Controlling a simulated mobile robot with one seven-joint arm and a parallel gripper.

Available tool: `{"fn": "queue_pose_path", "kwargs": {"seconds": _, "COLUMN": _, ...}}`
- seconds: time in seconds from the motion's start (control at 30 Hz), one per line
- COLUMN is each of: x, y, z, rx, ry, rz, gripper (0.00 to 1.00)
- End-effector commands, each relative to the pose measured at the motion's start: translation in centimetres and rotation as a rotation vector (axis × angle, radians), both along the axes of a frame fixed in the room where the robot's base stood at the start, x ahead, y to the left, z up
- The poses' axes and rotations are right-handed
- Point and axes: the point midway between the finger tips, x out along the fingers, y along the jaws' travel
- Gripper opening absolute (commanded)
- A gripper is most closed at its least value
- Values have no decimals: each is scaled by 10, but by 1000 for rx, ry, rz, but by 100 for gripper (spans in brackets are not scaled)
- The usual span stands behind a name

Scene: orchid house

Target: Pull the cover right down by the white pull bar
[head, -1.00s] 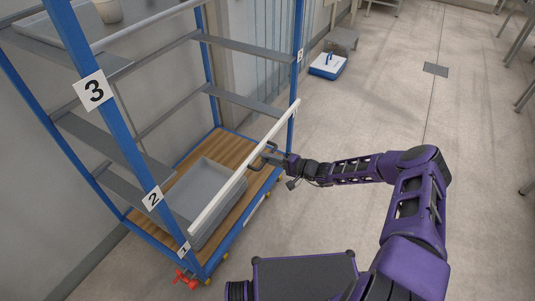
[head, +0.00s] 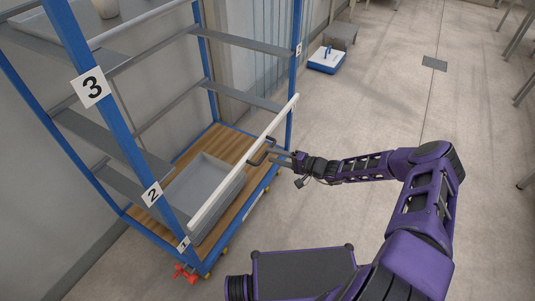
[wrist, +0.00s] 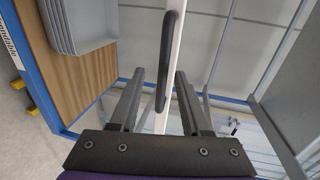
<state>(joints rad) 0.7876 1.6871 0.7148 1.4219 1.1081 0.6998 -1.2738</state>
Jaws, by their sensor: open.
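The white pull bar (head: 225,185) slants across the open front of the blue rack, low down, from near label 1 at the near post to the far post. A dark handle (head: 262,151) stands out from its middle. I make out no cover sheet at the rack's front. My gripper (head: 279,155) is open at the handle, on the aisle side. In the wrist view the dark handle (wrist: 170,55) lies between the fingers of my gripper (wrist: 160,76), with the white bar (wrist: 178,35) behind it. I cannot tell whether a finger touches the handle.
The rack (head: 130,135) has grey shelves, a wooden base and number labels. A grey tub (head: 190,185) sits on the base behind the bar. A blue-and-white box (head: 327,60) and grey stool (head: 341,36) stand beyond.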

Motion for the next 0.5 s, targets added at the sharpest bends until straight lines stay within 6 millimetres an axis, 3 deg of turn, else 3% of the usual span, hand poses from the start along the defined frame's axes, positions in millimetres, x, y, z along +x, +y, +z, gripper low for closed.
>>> {"fn": "queue_pose_path", "kwargs": {"seconds": 0.2, "x": -30, "y": -48, "z": 13, "rx": -2, "ry": 0, "rz": -4, "gripper": 47}}
{"fn": "queue_pose_path", "kwargs": {"seconds": 0.5, "x": -64, "y": -98, "z": 25, "rx": -3, "ry": 1, "rz": -2, "gripper": 47}}
